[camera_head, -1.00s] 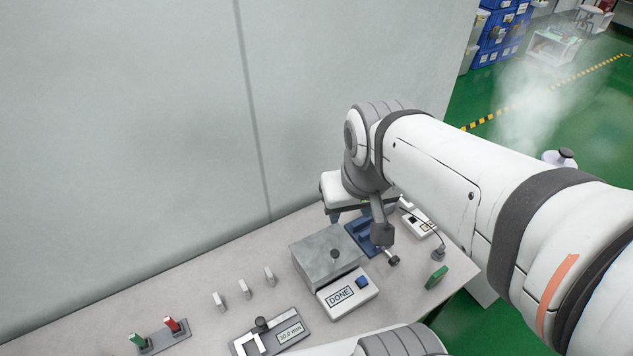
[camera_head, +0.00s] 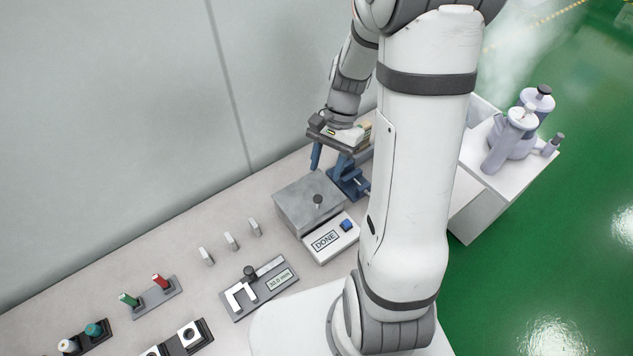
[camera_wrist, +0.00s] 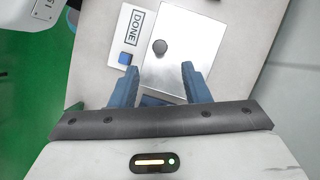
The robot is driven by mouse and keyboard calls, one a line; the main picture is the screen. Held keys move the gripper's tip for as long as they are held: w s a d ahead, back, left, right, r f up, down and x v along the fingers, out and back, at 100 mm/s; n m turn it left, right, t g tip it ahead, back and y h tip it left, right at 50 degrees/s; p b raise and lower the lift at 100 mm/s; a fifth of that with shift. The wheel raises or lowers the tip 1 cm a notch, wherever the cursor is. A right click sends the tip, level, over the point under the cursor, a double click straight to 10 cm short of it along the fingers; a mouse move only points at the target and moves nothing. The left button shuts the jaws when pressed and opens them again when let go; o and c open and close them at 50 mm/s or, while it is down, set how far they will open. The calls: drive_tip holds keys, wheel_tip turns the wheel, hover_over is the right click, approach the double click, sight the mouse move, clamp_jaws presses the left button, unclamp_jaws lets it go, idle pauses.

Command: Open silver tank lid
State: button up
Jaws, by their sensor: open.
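The silver tank (camera_head: 298,212) is a grey metal box with a flat top and a dark round knob (camera_head: 318,200). Its lid lies flat and closed. It joins a white unit (camera_head: 330,240) with a DONE display and a blue button. The tank top (camera_wrist: 183,38) and knob (camera_wrist: 160,46) also show in the wrist view. My gripper (camera_wrist: 158,68) is open and empty, its two blue fingers apart and pointing toward the tank. The knob shows beyond the fingertips, roughly midway between them, and is untouched. In the head view my gripper is above and behind the tank.
A blue fixture (camera_head: 349,184) stands behind the tank, below my gripper. The grey wall (camera_head: 110,120) rises behind the table. A white stand (camera_head: 495,180) with canisters is right.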

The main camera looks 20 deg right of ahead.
sight(318, 198)
drive_tip(key=x, duration=0.7)
drive_tip(key=shift+a+f, duration=0.1)
drive_tip(key=shift+f, duration=0.05)
drive_tip(key=shift+s, duration=0.1)
clamp_jaws()
idle(0.3)
